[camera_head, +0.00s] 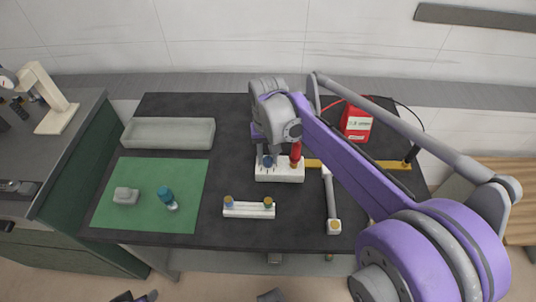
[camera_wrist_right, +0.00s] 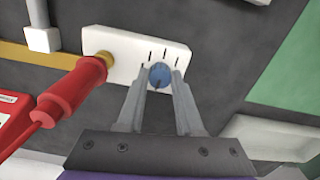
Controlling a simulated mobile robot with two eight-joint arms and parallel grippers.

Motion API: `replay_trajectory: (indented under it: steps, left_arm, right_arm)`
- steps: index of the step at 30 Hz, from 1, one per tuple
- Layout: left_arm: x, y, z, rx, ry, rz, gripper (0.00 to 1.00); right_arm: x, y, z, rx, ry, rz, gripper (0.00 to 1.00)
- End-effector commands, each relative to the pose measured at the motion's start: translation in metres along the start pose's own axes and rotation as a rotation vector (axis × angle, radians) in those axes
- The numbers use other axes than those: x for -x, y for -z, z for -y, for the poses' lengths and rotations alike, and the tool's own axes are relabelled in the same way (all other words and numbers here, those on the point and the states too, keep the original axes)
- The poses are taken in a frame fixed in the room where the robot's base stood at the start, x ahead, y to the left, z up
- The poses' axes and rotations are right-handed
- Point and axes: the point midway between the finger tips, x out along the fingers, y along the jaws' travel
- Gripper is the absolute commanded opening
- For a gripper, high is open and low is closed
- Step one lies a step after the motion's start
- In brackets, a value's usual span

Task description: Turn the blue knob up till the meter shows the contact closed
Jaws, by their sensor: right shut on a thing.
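The blue knob (camera_wrist_right: 160,75) sits on a white block (camera_head: 280,173) with black tick marks, and it also shows in the head view (camera_head: 268,161). My right gripper (camera_wrist_right: 160,80) is shut on the knob, one finger on each side. A dark pointer line shows on the knob's face. The meter, a red box (camera_head: 356,122) with a pale display, stands at the back right; its reading is too small to make out. A red probe (camera_wrist_right: 75,90) meets the brass terminal (camera_wrist_right: 103,57) beside the knob. My left gripper is not in view.
A yellow bar (camera_head: 390,164) runs right from behind the block, with a black probe (camera_head: 411,155) at its end. A white strip with two terminals (camera_head: 248,211) lies in front. A grey tray (camera_head: 168,134) and green mat (camera_head: 150,217) are left.

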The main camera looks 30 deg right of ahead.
Motion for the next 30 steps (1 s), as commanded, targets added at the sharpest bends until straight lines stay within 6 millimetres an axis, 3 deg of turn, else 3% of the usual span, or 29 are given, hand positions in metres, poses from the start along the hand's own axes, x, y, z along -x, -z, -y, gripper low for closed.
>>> replay_trajectory:
  steps: [3, 4, 9, 20, 30]
  left_arm:
    - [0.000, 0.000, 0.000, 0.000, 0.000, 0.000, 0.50]
    - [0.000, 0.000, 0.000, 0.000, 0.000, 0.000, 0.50]
    - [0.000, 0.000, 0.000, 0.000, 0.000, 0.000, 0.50]
    - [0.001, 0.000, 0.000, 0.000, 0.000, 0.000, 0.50]
    - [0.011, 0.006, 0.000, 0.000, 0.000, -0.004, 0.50]
  right_arm:
    - [0.000, 0.001, 0.000, 0.001, 0.000, -0.002, 0.00]
    - [0.000, 0.001, 0.000, 0.001, 0.000, -0.002, 0.37]
    - [0.000, 0.001, 0.000, 0.002, 0.000, -0.001, 0.65]
    - [0.006, 0.000, 0.000, 0.003, 0.000, -0.001, 0.65]
    - [0.069, 0.001, 0.000, 0.003, 0.000, -0.001, 0.65]
